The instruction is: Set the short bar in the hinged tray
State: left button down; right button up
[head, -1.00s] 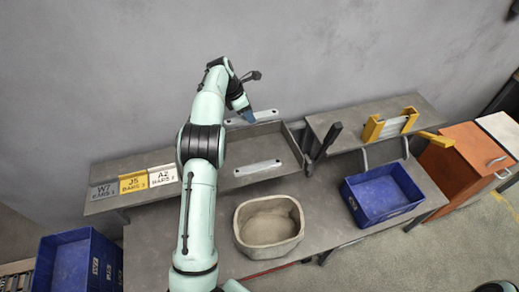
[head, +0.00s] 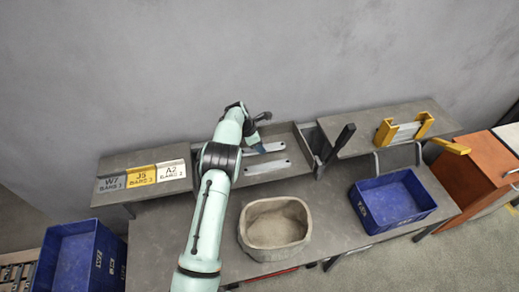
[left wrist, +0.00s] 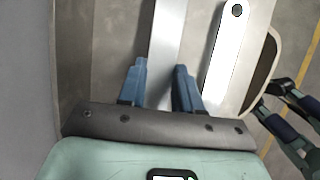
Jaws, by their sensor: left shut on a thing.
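My left gripper (head: 258,138) is over the hinged tray (head: 297,151), a shallow grey tray at the back of the bench. It is shut on a flat light-grey bar (head: 271,147). In the left wrist view the bar (left wrist: 167,45) runs away from me between the blue fingers (left wrist: 160,88). A second pale bar (head: 267,167), with a hole near its end, lies in the tray, roughly parallel and apart on the right in the wrist view (left wrist: 225,52). I cannot tell whether the held bar touches the tray floor.
A beige bin (head: 275,241) stands in front of the tray, a blue crate (head: 397,215) to its right. Labelled plates (head: 142,177) lie left. A black upright handle (head: 341,139) and a raised shelf (head: 365,143) with yellow-ended parts flank the tray's right side.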

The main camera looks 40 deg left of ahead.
pick_arm(q)
notch_tip(320, 180, down, 2)
jog(key=c, duration=0.8)
grip_release()
jog(key=v, duration=1.2)
